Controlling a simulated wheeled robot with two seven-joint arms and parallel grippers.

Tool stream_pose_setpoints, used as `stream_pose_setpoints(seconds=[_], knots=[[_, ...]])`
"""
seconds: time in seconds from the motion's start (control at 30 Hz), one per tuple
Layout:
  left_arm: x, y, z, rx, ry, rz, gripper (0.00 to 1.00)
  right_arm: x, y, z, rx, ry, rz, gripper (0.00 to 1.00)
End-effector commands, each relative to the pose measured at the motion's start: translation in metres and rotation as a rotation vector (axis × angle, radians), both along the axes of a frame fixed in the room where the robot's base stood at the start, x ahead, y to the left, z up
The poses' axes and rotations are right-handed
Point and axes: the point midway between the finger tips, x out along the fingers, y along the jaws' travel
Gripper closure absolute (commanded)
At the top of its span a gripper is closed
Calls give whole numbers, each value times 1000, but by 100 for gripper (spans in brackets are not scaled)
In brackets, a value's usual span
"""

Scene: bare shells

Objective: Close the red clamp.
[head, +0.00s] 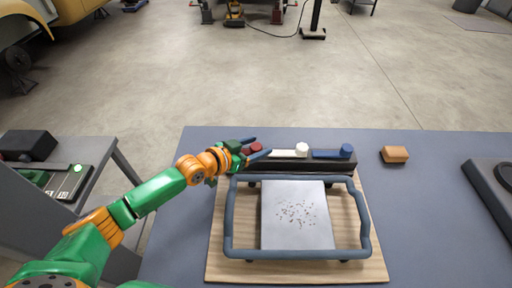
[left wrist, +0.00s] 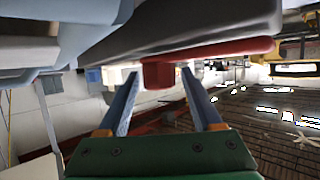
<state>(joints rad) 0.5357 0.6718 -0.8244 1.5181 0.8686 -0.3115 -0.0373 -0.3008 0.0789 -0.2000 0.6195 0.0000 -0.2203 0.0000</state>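The red clamp (head: 256,147) is at the left end of a dark bar (head: 290,166) along the back of the wooden board. Its knob shows between the fingers of my left gripper (head: 253,149); the rest is largely hidden by the gripper. In the left wrist view, the red clamp (left wrist: 158,74) has a block-like knob and a flat red arm running right. The left gripper (left wrist: 162,82) is open there, one finger on each side of the knob, with a gap; contact cannot be told. My right gripper is not in view.
A white clamp (head: 302,149) and a blue clamp (head: 347,149) sit to the right on the same bar. A blue-grey tubular frame (head: 229,215) surrounds a metal plate (head: 296,229) in front. An orange-brown block (head: 394,154) lies right, with clear tabletop around it.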

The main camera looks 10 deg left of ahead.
Motion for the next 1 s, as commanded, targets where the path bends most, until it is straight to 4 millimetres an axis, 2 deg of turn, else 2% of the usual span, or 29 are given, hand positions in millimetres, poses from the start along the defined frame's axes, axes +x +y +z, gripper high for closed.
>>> stream_pose_setpoints(seconds=[0.03,0.2,0.23,1.0], knots=[[0,0,0,0,0,0,51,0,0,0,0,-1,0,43],[0,0,0,0,0,0,97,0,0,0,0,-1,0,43],[0,0,0,0,0,0,100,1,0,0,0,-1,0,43],[0,0,0,-1,1,-1,100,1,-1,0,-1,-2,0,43]])
